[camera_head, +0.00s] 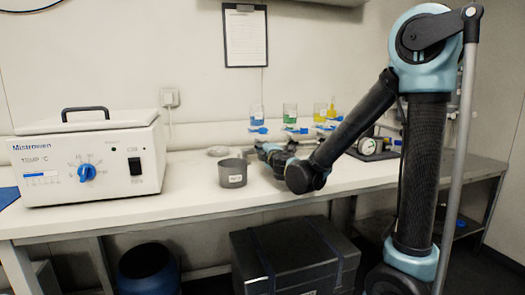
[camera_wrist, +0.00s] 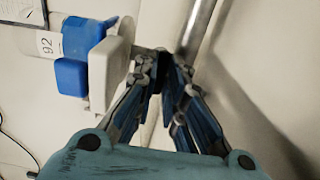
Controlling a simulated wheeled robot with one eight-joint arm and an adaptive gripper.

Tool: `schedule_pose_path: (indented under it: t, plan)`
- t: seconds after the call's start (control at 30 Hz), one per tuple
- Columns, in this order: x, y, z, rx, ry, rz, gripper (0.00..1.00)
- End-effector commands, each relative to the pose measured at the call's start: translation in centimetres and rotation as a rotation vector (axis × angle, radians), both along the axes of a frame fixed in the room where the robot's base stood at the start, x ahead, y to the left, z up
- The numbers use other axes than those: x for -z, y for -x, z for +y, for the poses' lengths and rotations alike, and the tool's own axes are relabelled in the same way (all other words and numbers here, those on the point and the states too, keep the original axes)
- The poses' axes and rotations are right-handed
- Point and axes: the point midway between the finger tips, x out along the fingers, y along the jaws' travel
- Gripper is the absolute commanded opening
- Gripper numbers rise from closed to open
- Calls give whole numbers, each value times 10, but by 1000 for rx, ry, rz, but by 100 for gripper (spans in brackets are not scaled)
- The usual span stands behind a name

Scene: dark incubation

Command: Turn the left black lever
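No black lever can be made out for certain in either view. My gripper (camera_wrist: 164,66) fills the middle of the wrist view, its two blue-padded fingers converging at the tips. The tips lie close together beside a metal pipe (camera_wrist: 196,28) and a white block (camera_wrist: 108,72) with a blue part (camera_wrist: 76,58) behind it. A dark patch shows at the tips; I cannot tell whether it is finger or lever. In the head view my gripper (camera_head: 268,150) reaches low over the bench toward the wall, partly hidden by my arm.
On the bench (camera_head: 200,205) stand a white oven-like box (camera_head: 112,178) with a blue knob (camera_head: 86,172) and black switch (camera_head: 135,165), and a grey pot (camera_head: 233,172). Several coloured vessels (camera_head: 290,114) with blue fittings line the wall. A gauge (camera_head: 367,146) is at right. A dark case (camera_head: 290,255) stands below.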

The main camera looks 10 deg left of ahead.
Motion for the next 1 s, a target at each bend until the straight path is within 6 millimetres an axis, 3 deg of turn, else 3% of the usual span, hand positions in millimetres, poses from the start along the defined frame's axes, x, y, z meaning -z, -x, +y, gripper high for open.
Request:
schedule_pose_path:
  t: [0.47, 1.0]
  plan:
    - [1, 1, -1, 0, 52, -31, 0]
    - [2, 2, -2, 0, 430, -263, 0]
